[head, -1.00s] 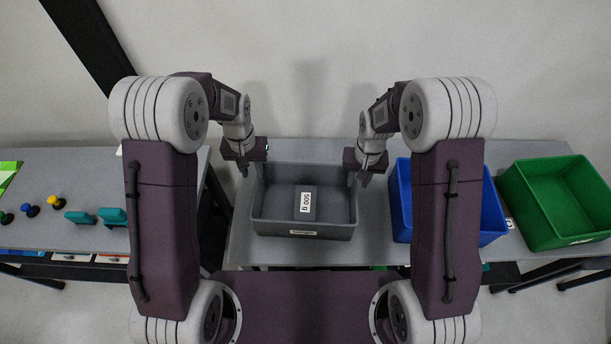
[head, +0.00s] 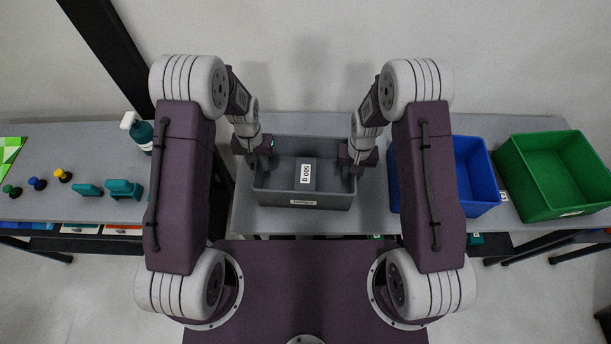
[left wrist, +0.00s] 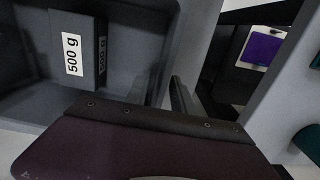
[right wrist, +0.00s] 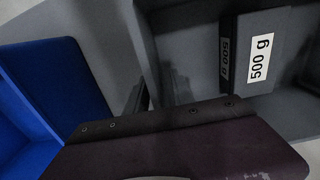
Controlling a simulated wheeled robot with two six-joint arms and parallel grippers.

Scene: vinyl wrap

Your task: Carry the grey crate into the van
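The grey crate (head: 303,200) sits on the grey table in front of me, upright, with a grey block labelled 500 g (head: 306,174) inside. My left gripper (head: 262,158) is at the crate's left wall. In the left wrist view its fingers (left wrist: 166,95) stand close together on either side of that wall. My right gripper (head: 355,165) is at the right wall, and in the right wrist view its fingers (right wrist: 155,95) straddle that wall likewise. Both look shut on the crate, though contact is partly hidden. I see no van.
A blue bin (head: 474,175) stands close to the crate's right, and a green bin (head: 555,170) beyond it. The table (head: 240,215) ends just in front of the crate. A left table holds a spray bottle (head: 140,131) and several small tools.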

